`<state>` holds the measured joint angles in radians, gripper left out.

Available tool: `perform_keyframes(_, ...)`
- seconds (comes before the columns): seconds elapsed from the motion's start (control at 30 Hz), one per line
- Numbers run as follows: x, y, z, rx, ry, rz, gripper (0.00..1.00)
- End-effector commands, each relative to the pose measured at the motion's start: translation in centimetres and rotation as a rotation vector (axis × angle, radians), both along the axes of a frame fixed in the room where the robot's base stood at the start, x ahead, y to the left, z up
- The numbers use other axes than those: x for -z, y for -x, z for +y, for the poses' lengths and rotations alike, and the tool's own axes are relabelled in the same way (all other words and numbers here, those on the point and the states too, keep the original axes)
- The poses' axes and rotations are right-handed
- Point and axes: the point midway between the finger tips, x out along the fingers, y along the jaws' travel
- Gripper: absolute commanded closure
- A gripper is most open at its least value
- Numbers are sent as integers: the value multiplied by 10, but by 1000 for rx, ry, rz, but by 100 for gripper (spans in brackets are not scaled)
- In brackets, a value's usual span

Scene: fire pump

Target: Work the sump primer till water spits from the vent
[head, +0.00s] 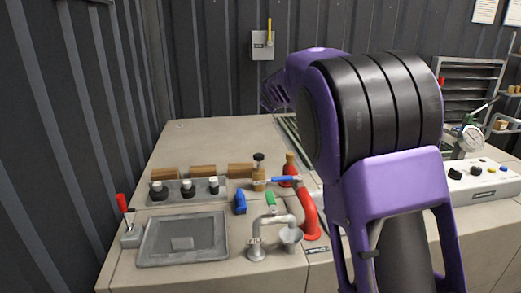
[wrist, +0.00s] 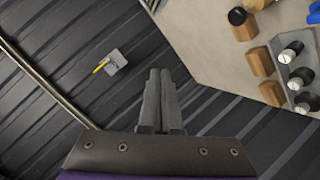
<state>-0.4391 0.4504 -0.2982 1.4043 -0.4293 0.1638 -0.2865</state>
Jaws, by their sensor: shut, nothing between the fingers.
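A red-handled lever (head: 122,203) rises from a small grey block at the left edge of the bench, beside a grey framed plate (head: 182,240) with a small raised square. No readable label shows which part is the sump primer. A pale bent pipe (head: 256,240) curves over to a small cup (head: 291,236) at the front; I see no water there. My gripper (wrist: 160,72) is shut and empty in the wrist view, in the air away from these parts. In the head view my purple arm largely hides it.
Black and white knobs (head: 187,190) stand before wooden blocks (head: 202,171). A grey box with a yellow lever (head: 269,35) is on the wall. The bench's back left is clear.

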Motion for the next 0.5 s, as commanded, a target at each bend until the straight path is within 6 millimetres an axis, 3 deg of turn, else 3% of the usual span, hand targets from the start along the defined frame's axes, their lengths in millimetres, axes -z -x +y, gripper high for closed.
perform_keyframes(0.1, 44, -7, 3, 128, -274, 144, 100)
perform_keyframes(0.2, 71, -8, 10, 213, -464, 249, 100)
perform_keyframes(0.3, 88, -6, 17, 273, -600, 327, 100)
perform_keyframes(0.5, 101, -4, 25, 321, -710, 394, 100)
